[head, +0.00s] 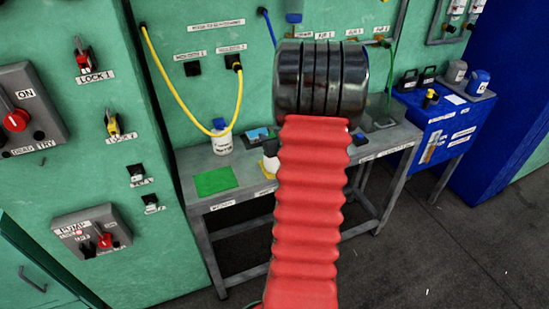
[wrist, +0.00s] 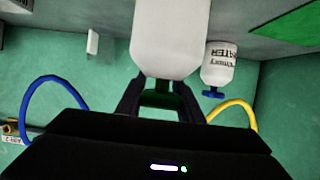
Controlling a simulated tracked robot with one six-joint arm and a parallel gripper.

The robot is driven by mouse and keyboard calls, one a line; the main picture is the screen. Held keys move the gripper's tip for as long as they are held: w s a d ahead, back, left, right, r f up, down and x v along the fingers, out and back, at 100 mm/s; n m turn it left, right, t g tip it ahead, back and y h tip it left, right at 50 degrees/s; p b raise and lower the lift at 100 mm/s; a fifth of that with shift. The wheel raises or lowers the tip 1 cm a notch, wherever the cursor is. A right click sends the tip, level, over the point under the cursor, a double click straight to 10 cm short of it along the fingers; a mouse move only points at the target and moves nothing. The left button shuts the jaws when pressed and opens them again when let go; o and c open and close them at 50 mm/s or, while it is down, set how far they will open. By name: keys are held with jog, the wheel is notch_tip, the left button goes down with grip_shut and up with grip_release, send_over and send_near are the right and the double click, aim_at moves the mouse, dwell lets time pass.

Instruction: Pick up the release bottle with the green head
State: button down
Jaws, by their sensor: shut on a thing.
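The white release bottle (wrist: 172,40) fills the top middle of the wrist view, which looks upside down. Its green head (wrist: 162,97) sits between the two dark fingers of my gripper (wrist: 160,104), which is shut on it. The bottle's base runs out of the frame, so I cannot tell whether it touches the bench. In the head view my red arm hides the gripper. A white bottle (head: 270,160) shows only partly beside the arm there; I cannot tell whether it is the held one.
A white bottle with a blue head (head: 222,138) stands on the grey bench behind a green mat (head: 215,181); it also shows in the wrist view (wrist: 218,65). Yellow (head: 190,109) and blue hoses hang at the green wall. A blue cabinet (head: 440,125) stands at the right.

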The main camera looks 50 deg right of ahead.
jog(key=shift+r, duration=0.15)
notch_tip(320, 180, up, 10)
jog(key=shift+f, duration=0.1)
dwell(0.7)
jog(key=shift+a, duration=0.1)
dwell(0.4)
